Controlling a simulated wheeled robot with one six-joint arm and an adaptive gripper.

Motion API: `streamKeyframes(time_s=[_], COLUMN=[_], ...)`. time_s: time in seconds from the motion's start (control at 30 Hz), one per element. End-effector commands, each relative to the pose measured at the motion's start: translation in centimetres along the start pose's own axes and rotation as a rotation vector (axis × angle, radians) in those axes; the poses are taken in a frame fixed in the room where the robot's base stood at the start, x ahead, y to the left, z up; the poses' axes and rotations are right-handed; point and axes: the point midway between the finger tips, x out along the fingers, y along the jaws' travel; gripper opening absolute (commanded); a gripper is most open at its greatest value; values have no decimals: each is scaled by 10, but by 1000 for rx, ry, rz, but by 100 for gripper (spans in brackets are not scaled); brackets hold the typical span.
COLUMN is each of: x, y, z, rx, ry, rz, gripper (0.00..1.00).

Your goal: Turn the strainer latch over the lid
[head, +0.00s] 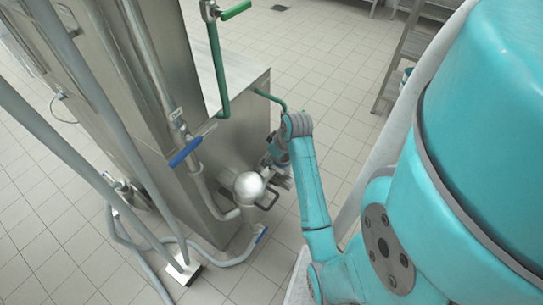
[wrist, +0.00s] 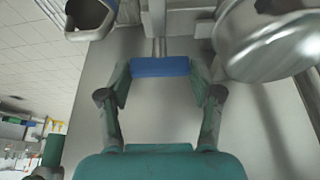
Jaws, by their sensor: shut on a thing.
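The strainer (head: 248,187) is a round, shiny metal body low beside the steel cabinet in the head view. Its rounded metal lid shows at the upper right of the wrist view (wrist: 262,48). A blue grip on a metal bar, apparently the strainer latch (wrist: 160,67), lies between my fingers in the wrist view. My gripper (wrist: 161,76) is shut on this blue grip, with one finger at each end. The lid is to the right of the grip there, apart from it. In the head view my gripper (head: 279,160) is just behind and right of the strainer, and the latch cannot be made out.
A steel cabinet (head: 236,150) stands close behind the strainer. A pipe with a blue lever (head: 186,152) and a green pipe (head: 217,60) rise at the left. A dark loop handle (head: 268,199) juts out at the strainer's right. Grey hoses lie on the tiled floor at lower left.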

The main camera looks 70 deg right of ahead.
Motion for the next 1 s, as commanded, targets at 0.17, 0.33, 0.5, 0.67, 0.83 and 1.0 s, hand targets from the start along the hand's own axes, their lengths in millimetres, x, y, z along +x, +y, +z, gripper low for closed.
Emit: streamKeyframes(time_s=[0.17, 0.33, 0.5, 0.67, 0.83, 1.0], x=[1, 1, 1, 1, 1, 1], y=[-2, -3, -3, -4, -4, -5], z=[0, 0, 0, -1, -1, -2], rx=[96, 230, 380, 520, 670, 818], ry=[-2, -1, -3, -2, -3, -2], rz=[40, 96, 158, 216, 279, 341], gripper=[30, 30, 30, 30, 30, 30])
